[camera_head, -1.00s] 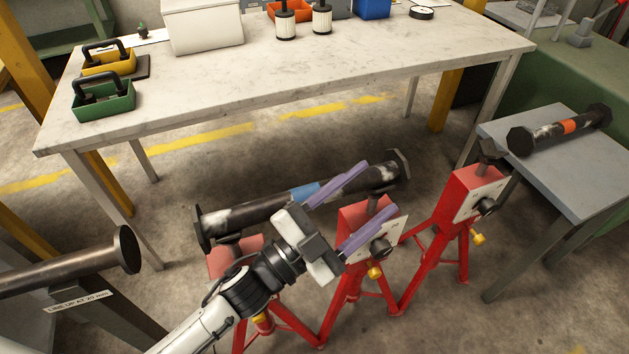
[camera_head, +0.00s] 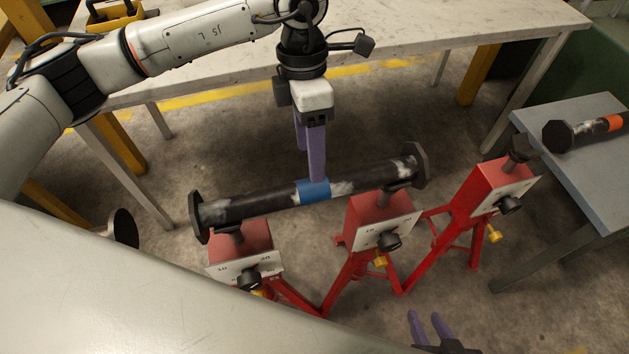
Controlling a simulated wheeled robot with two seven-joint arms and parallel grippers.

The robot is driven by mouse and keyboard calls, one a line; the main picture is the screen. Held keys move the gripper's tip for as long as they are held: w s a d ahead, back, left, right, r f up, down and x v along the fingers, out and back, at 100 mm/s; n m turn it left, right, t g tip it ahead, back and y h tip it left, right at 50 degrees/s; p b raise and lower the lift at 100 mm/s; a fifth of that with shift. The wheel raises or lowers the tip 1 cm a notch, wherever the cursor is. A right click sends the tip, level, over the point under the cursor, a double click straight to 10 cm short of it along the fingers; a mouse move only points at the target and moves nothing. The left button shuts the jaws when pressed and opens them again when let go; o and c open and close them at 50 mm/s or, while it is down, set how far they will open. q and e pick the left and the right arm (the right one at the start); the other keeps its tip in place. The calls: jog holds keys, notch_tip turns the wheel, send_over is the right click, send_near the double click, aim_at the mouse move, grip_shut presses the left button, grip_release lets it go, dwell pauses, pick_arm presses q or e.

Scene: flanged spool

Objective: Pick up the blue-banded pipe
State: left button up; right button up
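The blue-banded pipe (camera_head: 250,205) is dark and worn, with a flange at each end and a blue band (camera_head: 314,191) near its middle. It lies across two red stands. My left gripper (camera_head: 309,166) points down from above, its purple fingers apart. The nearer fingertip meets the upper edge of the band in the picture; whether it touches is unclear. The pipe is not seen gripped. My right gripper (camera_head: 424,314) is at the bottom edge, its two purple fingers apart and empty, its body mostly cut off.
The pipe rests on a left red stand (camera_head: 240,246) and a middle red stand (camera_head: 378,222). Another red stand (camera_head: 497,188) is empty. An orange-banded pipe (camera_head: 580,131) lies on a grey table (camera_head: 566,170) at right. A white workbench (camera_head: 440,30) stands behind.

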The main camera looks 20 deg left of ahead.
aim_at(313, 188)
pick_arm(q)
jog(key=f, duration=0.3)
jog(key=s+f+p, duration=0.1)
jog(key=f, duration=0.2)
jog(key=s+d+f, duration=0.1)
jog(key=f, duration=0.2)
jog(key=shift+f, duration=0.2)
grip_shut()
jog(key=shift+w+r, duration=0.15)
